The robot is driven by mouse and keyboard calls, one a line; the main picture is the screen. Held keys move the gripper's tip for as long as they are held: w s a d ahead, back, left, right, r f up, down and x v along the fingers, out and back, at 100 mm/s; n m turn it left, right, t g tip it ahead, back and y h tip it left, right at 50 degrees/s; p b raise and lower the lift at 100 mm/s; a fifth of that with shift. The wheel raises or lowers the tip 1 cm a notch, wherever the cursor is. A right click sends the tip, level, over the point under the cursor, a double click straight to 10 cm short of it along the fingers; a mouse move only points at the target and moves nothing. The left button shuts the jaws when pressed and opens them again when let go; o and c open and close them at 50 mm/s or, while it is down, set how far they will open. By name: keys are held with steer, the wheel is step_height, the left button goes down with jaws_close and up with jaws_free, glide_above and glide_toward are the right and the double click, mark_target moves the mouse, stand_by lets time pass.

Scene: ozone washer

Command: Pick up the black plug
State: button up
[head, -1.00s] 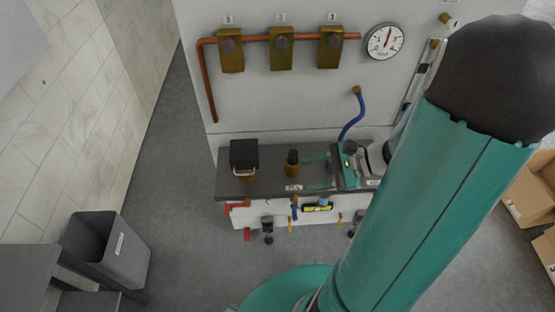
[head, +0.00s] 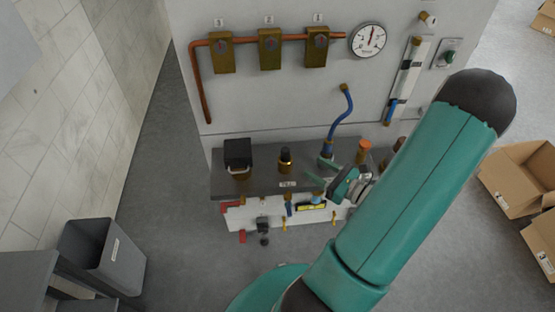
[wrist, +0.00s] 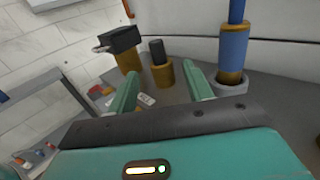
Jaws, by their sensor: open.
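The black plug (head: 285,154) stands upright in a brass fitting on the grey shelf, at centre in the head view. In the wrist view the black plug (wrist: 157,50) rises from its brass holder (wrist: 162,74). My gripper (head: 316,171) is just right of the plug, its two green fingers apart and pointing toward it. In the wrist view my gripper (wrist: 161,76) is open and empty, and the plug appears beyond and between the fingertips, apart from them.
A black box-like valve on brass (head: 238,154) stands left of the plug. A blue hose (head: 341,122) in a brass fitting stands to the right, close to the right finger in the wrist view. The wall behind carries brass valves (head: 270,49), a copper pipe and a gauge (head: 367,40).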

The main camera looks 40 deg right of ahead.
glide_toward(280, 156)
steer(key=w+r, duration=0.2)
steer(key=w, duration=0.1)
steer(key=w+r, duration=0.1)
steer(key=shift+w, duration=0.2)
steer(key=w, duration=0.1)
steer(key=w+a, duration=0.1)
steer(key=w, duration=0.3)
steer(key=shift+w+a+f, duration=0.2)
steer(key=shift+a, duration=0.2)
steer(key=c, duration=1.1)
